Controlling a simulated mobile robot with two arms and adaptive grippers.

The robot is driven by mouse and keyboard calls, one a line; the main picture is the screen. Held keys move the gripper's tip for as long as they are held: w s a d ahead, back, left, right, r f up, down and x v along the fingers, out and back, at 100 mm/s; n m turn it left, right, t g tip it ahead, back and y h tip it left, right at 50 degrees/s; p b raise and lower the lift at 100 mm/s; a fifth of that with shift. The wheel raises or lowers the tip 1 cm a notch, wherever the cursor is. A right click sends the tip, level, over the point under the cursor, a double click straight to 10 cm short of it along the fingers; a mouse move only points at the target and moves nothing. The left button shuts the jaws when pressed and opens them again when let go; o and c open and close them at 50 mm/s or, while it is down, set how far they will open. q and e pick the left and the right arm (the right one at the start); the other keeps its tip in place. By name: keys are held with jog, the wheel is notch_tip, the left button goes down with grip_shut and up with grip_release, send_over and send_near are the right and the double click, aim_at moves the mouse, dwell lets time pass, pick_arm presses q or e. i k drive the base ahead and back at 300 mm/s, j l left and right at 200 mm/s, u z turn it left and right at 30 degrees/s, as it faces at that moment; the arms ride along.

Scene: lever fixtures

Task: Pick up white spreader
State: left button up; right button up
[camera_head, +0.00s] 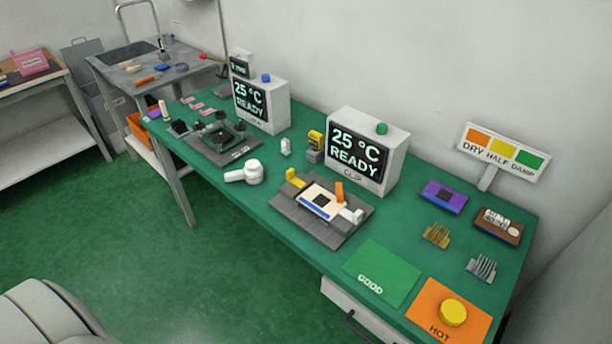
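I cannot tell for certain which item is the white spreader. A white rounded tool with a short handle (250,173) lies on the green bench, in front of the clip fixture's left side. A smaller white upright piece (285,146) stands behind it, between the two displays. Neither of my grippers is in view, and nothing touches these white items.
The green bench (410,222) bears a clip fixture (290,208), a dark fixture (195,147) and two 25 °C READY displays (362,152). A green GOOD mat (382,272) and an orange HOT mat (425,302) lie at the right.

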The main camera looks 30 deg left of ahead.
aim_at(286, 150)
jog(key=i+j+z, duration=0.1)
jog(key=j, duration=0.5)
jog(key=i+j+z, duration=0.1)
jog(key=j, duration=0.55)
jog(key=i+j+z, duration=0.15)
jog(key=j, duration=0.45)
